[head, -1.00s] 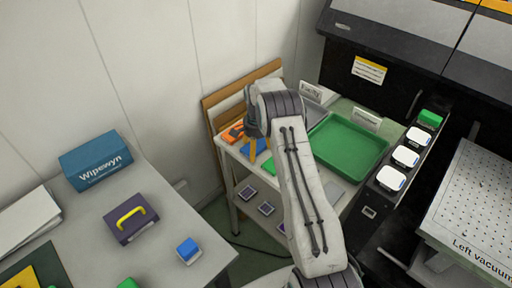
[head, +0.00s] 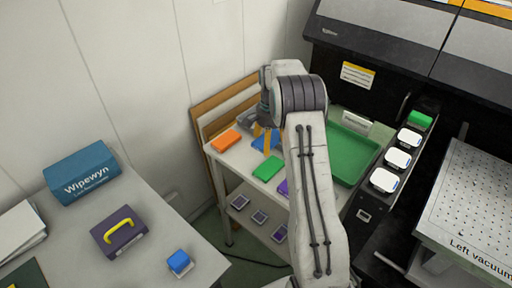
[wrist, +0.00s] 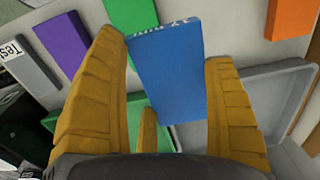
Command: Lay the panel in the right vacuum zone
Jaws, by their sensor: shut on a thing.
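A flat blue panel (wrist: 168,75) with white lettering at its far edge is between the yellow fingers of my gripper (wrist: 164,58) in the wrist view. My gripper is shut on it. In the head view my gripper (head: 264,136) is over the small side table, and the blue panel shows partly around the fingers. I cannot tell whether the panel is clear of the table. The left vacuum table (head: 475,205), white and perforated, is at the right edge. The right vacuum zone is not in view.
An orange panel (head: 227,140), a green panel (head: 268,168) and a partly hidden purple panel (head: 283,187) lie on the side table. A green tray (head: 357,150) is behind my arm. White-topped blocks (head: 397,158) line the machine's edge. A grey tray (wrist: 270,95) lies beside the blue panel.

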